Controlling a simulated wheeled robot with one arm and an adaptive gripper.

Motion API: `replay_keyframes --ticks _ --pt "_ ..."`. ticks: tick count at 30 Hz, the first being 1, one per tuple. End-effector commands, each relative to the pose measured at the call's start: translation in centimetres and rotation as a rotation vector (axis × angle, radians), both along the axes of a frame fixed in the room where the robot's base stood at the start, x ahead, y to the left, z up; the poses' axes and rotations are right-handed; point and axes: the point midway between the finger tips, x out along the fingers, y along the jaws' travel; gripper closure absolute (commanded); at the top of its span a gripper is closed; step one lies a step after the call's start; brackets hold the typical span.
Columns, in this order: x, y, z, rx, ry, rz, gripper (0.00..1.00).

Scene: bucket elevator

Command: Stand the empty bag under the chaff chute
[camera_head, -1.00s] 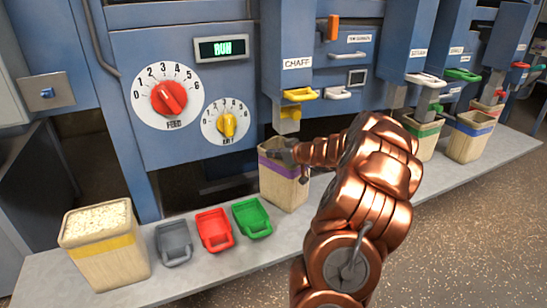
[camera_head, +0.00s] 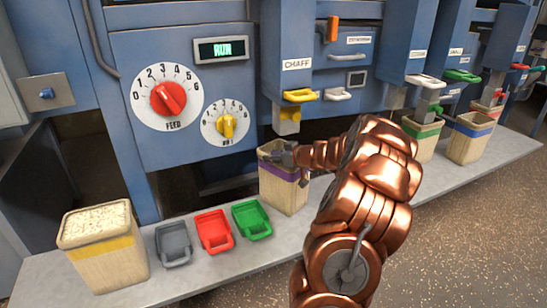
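A beige bag with a purple band (camera_head: 280,192) stands upright on the grey shelf, below and slightly left of the chaff chute (camera_head: 288,119) with its yellow handle. It looks empty, but its inside is mostly hidden. My gripper (camera_head: 283,154) is at the bag's top rim, reaching in from the right. The fingers are small and dark there, and I cannot tell whether they are shut on the rim or only beside it. A bag with a yellow band (camera_head: 108,262), filled to the top with pale material, stands at the left end of the shelf.
Grey (camera_head: 173,245), red (camera_head: 214,232) and green (camera_head: 251,220) scoops lie on the shelf between the two bags. Green-banded (camera_head: 422,140) and blue-banded (camera_head: 470,138) bags stand farther right. The shelf (camera_head: 480,170) is clear in front of them. The display (camera_head: 221,49) reads RUN.

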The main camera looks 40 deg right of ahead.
Motion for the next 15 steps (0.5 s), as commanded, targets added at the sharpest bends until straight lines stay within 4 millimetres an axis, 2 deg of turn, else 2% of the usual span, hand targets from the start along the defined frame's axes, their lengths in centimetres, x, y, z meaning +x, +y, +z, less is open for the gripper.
replay_keyframes --ticks 6,15 --pt "-0.3 0.0 0.4 0.0 0.0 -0.001 0.69" --pt "-5.3 -0.4 2.6 0.0 -0.002 -0.003 0.69"
